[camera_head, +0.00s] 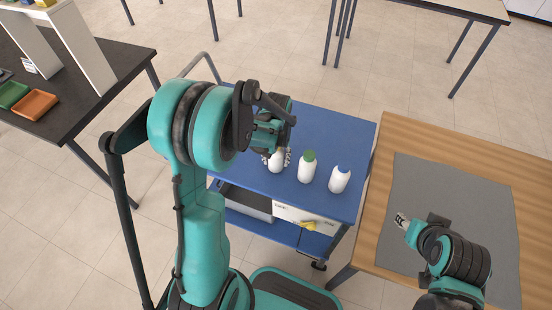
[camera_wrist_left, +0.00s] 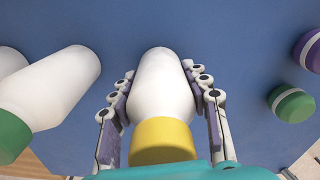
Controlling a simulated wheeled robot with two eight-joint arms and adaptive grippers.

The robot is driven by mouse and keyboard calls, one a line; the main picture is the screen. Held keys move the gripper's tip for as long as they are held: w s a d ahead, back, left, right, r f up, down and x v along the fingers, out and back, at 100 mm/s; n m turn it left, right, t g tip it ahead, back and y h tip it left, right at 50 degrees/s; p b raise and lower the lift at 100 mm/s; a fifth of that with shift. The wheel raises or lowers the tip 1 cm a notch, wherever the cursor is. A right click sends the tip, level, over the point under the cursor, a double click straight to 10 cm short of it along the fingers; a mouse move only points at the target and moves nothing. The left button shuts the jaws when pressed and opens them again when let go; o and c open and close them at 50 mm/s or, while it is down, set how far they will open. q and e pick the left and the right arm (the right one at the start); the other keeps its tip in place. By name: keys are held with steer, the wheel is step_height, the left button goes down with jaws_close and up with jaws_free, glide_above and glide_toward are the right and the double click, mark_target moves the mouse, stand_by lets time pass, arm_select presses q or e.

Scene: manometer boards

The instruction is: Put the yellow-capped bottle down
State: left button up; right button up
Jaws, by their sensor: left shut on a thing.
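The yellow-capped bottle (camera_wrist_left: 162,92) is white and stands between the fingers of my left gripper (camera_wrist_left: 161,105), which is shut on it. Its yellow cap faces the wrist camera. In the head view, the white lower body of this bottle (camera_head: 277,162) shows below my left gripper (camera_head: 275,155), over the blue cart top (camera_head: 345,128); its cap is hidden there. I cannot tell whether its base touches the cart. My right gripper (camera_head: 401,219) is over the grey mat at the right; its jaws are too small to read.
A green-capped bottle (camera_head: 306,168) and a blue-capped bottle (camera_head: 340,180) stand right of the held one. Purple (camera_wrist_left: 313,50) and green (camera_wrist_left: 291,103) striped round things show in the wrist view. A wooden table (camera_head: 388,135) with a grey mat (camera_head: 450,190) stands right. The cart's back right is clear.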

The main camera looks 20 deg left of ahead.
arm_select(q)
steer(key=shift+f, duration=0.2)
steer(key=o, duration=1.4)
